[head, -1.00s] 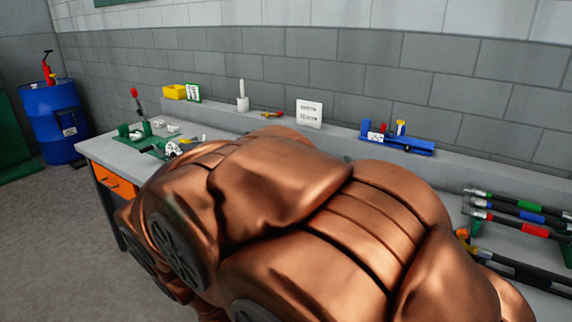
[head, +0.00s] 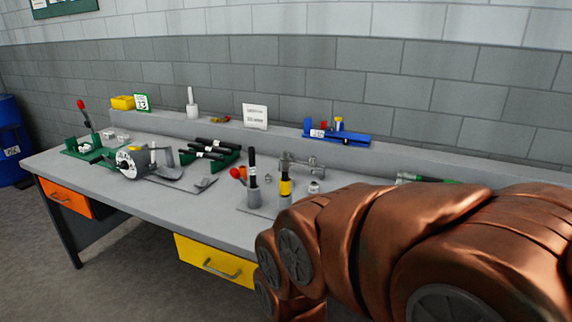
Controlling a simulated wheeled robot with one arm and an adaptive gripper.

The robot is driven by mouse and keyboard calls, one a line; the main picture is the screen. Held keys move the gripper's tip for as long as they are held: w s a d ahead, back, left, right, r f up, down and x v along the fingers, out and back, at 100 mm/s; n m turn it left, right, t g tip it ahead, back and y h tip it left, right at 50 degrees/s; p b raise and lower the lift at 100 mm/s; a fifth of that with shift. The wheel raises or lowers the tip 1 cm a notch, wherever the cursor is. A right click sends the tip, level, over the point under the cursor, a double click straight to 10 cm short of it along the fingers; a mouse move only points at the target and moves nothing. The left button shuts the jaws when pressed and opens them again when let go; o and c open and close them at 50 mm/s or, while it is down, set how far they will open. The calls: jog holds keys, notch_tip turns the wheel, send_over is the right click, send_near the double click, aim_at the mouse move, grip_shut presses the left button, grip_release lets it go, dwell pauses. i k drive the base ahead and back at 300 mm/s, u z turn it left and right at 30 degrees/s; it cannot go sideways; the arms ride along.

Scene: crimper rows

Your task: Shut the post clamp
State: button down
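I cannot tell for sure which fixture is the post clamp. In the head view, a grey plate in mid-bench carries upright posts: one with a black top (head: 253,168) and one with a yellow band (head: 286,187). A red ball knob (head: 235,173) sits beside them, and a grey metal clamp-like part (head: 302,165) stands behind. At the bench's far left, a green fixture (head: 85,148) has a raised red-handled lever (head: 84,112). Whether any clamp is open or shut is too small to tell. My copper-coloured arm covers the lower right. My gripper is not visible.
The grey bench (head: 150,202) has an orange drawer (head: 66,198) and a yellow drawer (head: 213,262). A round grey device (head: 130,162) and a green rack of black tools (head: 212,155) stand left of the posts. A blue fixture (head: 338,136) sits on the back ledge.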

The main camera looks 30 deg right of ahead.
aim_at(235, 173)
jog(key=z, duration=0.3)
jog(key=i, duration=0.55)
jog(key=u, duration=0.6)
jog(key=i, duration=0.65)
jog(key=u, duration=0.75)
